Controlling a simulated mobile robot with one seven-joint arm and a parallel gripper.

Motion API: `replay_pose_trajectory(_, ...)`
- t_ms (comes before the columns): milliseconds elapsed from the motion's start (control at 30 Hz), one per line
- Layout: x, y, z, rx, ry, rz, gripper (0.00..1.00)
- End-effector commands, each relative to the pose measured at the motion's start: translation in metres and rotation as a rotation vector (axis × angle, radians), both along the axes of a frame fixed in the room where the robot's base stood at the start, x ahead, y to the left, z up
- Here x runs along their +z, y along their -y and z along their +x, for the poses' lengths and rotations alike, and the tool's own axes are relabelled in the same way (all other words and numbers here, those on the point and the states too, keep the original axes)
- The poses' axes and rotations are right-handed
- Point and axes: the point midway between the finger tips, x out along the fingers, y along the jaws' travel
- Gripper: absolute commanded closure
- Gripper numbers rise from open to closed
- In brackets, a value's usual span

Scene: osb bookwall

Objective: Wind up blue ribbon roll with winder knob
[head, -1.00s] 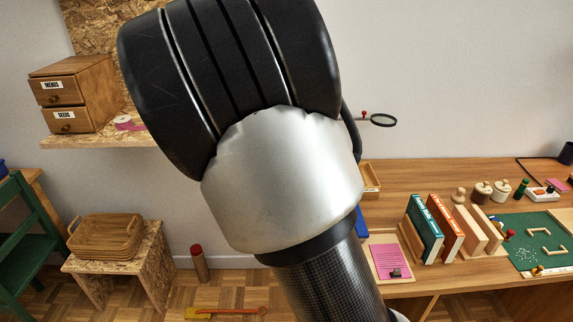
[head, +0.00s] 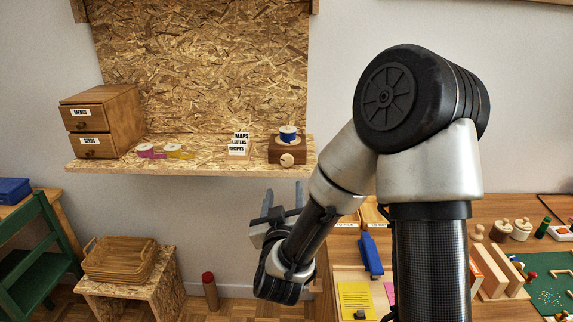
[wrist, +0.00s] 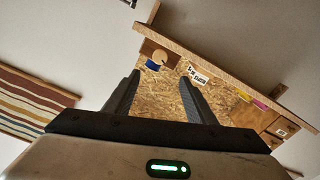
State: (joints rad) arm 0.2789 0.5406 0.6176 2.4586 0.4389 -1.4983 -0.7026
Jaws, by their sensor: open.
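The blue ribbon roll (head: 288,134) sits on top of a small brown wooden winder box (head: 277,151), at the right end of the wall shelf. A round pale winder knob (head: 287,160) is on the box's front face. My gripper (head: 283,194) is open and empty, below and in front of the shelf, its fingers pointing up. In the wrist view, which is roughly upside down, the roll (wrist: 152,65) and the knob (wrist: 159,56) show beyond my open fingers (wrist: 159,78), apart from them.
The OSB shelf (head: 190,167) also holds a card holder (head: 240,146), pink (head: 145,150) and yellow (head: 174,149) ribbon rolls and a two-drawer box (head: 103,118). An OSB panel (head: 200,70) backs it. A cluttered wooden desk (head: 499,210) stands at right.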

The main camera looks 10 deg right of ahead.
Motion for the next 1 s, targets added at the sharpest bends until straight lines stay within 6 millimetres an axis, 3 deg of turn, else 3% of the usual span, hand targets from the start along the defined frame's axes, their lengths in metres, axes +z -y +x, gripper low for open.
replay_pose_trajectory(600, 0.000, 0.026, 0.126, -0.003, 0.000, 0.000, 0.50)
replay_pose_trajectory(800, 0.000, 0.029, 0.149, 0.001, -0.002, -0.002, 0.50)
replay_pose_trajectory(1000, 0.000, 0.030, 0.155, 0.001, -0.001, -0.004, 0.50)
